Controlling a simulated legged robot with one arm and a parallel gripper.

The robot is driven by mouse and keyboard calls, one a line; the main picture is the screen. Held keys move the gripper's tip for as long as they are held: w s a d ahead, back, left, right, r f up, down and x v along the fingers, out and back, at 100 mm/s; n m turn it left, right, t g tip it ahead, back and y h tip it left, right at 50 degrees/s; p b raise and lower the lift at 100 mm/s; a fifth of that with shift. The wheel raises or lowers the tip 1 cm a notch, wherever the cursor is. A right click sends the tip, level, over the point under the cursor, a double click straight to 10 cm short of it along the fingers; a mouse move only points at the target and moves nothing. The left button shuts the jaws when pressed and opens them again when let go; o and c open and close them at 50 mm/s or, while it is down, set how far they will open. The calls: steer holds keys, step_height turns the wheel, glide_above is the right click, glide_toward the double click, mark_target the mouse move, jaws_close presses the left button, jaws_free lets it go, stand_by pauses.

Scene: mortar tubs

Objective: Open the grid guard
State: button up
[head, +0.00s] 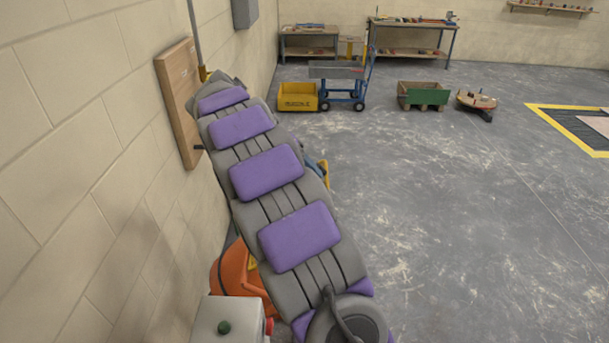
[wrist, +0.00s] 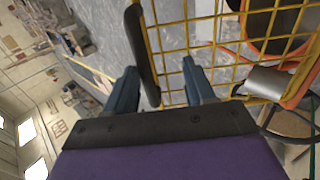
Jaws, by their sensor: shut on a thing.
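The grid guard (wrist: 215,35) is a yellow wire mesh in the upper right of the wrist view, with a dark bar-shaped handle (wrist: 141,45) along its left edge. My gripper (wrist: 159,68) has its two blue-grey fingers on either side of the handle's lower end and is shut on it. An orange tub (wrist: 232,22) shows through the mesh.
A light box with a green knob (head: 226,318) stands at the bottom left. A wooden board (head: 177,105) is on the left wall. A yellow crate (head: 298,97), a blue trolley (head: 340,93) and a green cart (head: 424,97) stand farther back. The floor to the right is clear.

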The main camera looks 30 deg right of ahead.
steer(key=shift+d+f, duration=0.15)
steer(key=shift+d, duration=0.1)
stand_by(0.3)
steer(key=shift+w+a+r, duration=0.15)
steer(key=shift+w+r, duration=0.15)
steer(key=shift+r, duration=0.2)
steer(key=p+v, duration=1.6)
steer(key=shift+a, duration=0.2)
